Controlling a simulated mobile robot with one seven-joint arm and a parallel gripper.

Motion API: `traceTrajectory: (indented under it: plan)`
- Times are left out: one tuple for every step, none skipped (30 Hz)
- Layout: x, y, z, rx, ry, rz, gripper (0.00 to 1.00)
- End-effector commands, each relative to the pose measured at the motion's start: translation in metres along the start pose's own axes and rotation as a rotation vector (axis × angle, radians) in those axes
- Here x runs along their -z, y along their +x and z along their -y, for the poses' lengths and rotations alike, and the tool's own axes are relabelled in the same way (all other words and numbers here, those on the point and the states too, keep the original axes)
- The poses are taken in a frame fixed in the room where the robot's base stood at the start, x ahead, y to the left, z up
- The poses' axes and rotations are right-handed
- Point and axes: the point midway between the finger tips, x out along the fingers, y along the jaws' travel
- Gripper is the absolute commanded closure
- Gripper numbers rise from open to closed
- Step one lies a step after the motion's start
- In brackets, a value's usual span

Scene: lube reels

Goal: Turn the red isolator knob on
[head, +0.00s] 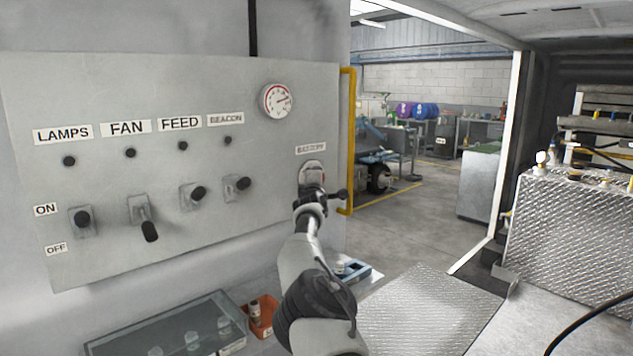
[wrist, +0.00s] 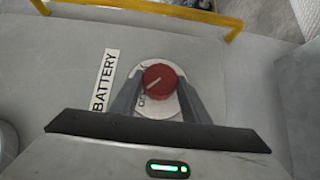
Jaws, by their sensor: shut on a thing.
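The red isolator knob (wrist: 160,82) shows in the wrist view on a pale round plate (wrist: 150,105), beside the BATTERY label (wrist: 105,80). A light mark on the knob's face runs diagonally. My gripper (wrist: 158,92) has one finger on each side of the knob and is shut on it. In the head view, my gripper (head: 318,196) is at the right end of the grey panel (head: 90,105), below the battery label (head: 311,149). There it hides most of the knob and part of the plate (head: 312,166).
A yellow rail (head: 347,130) runs close to the right of the knob. A round gauge (head: 277,101) and several switches, including the fan switch (head: 148,228), are on the panel to the left. A glass-topped case (head: 170,325) and an orange bin (head: 262,316) are below.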

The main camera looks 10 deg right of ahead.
Motion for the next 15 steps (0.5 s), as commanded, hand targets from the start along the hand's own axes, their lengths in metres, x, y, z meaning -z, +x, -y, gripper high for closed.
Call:
traceTrajectory:
  plan:
    - [0.0, 0.0, -0.001, 0.002, 0.002, 0.0, 0.8]
    - [0.0, 0.0, -0.001, 0.004, 0.004, 0.0, 0.8]
    - [0.0, 0.0, -0.002, 0.008, 0.009, 0.0, 0.8]
    - [0.0, 0.0, -0.003, 0.013, 0.014, 0.0, 0.8]
    - [0.0, 0.0, -0.004, 0.018, 0.019, 0.001, 0.8]
    - [-0.001, 0.0, -0.005, 0.027, 0.028, 0.001, 0.8]
    - [-0.001, 0.0, -0.006, 0.035, 0.037, 0.001, 0.8]
    - [-0.001, 0.0, -0.008, 0.044, 0.048, 0.001, 0.8]
    - [-0.001, 0.0, -0.009, 0.059, 0.062, 0.001, 0.8]
    - [-0.001, 0.0, -0.01, 0.072, 0.075, 0.001, 0.8]
    - [-0.001, 0.0, -0.011, 0.085, 0.087, 0.001, 0.8]
    - [-0.001, 0.0, -0.012, 0.104, 0.107, 0.0, 0.8]
    - [-0.001, 0.0, -0.013, 0.118, 0.121, 0.0, 0.8]
    - [-0.001, 0.0, -0.013, 0.134, 0.137, 0.001, 0.8]
    - [-0.001, 0.0, -0.015, 0.154, 0.156, 0.001, 0.8]
